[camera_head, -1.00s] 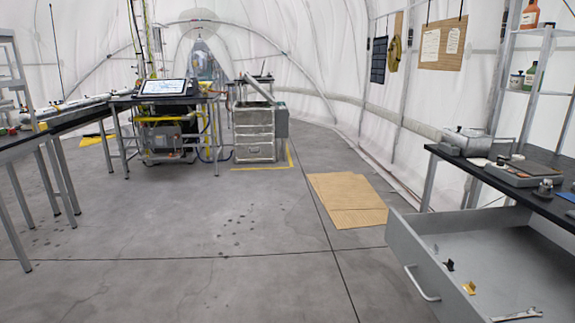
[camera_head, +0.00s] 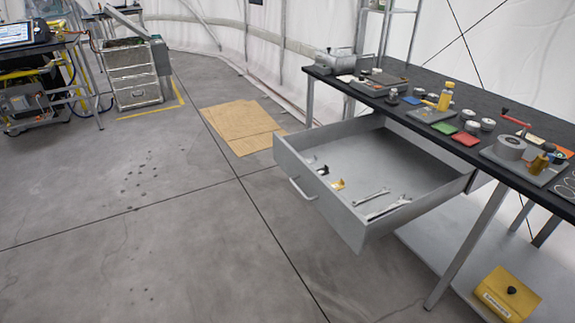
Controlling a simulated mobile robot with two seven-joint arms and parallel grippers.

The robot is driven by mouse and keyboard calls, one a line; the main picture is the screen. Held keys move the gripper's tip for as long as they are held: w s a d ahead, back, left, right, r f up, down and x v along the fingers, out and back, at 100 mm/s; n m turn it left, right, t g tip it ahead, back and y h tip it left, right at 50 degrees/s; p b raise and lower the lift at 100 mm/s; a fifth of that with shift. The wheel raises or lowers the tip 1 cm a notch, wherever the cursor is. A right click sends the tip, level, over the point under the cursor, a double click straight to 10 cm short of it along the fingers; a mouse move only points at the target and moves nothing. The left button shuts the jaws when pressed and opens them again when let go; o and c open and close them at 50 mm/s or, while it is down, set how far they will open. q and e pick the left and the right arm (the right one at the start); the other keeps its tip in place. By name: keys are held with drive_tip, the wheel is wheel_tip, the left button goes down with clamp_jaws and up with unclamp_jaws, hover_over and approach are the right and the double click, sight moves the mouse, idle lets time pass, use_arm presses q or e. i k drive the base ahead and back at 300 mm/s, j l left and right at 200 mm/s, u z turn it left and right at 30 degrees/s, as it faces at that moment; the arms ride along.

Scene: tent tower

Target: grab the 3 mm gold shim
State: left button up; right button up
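A small gold piece (camera_head: 338,184) lies in the open grey drawer (camera_head: 290,158) under the workbench, near the drawer's front left. It looks like a gold shim, but I cannot read any size on it. Neither of my grippers is in view.
The black-topped workbench (camera_head: 405,108) carries a grey case, a yellow bottle, trays and several small parts. A yellow pouch (camera_head: 507,294) lies on its lower shelf. Flat cardboard (camera_head: 240,126) lies on the floor beyond the drawer.

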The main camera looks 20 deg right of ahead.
sight(339, 185)
drive_tip(key=i+l+z, duration=0.5)
drive_tip(key=z, duration=0.3)
drive_tip(key=i, duration=0.1)
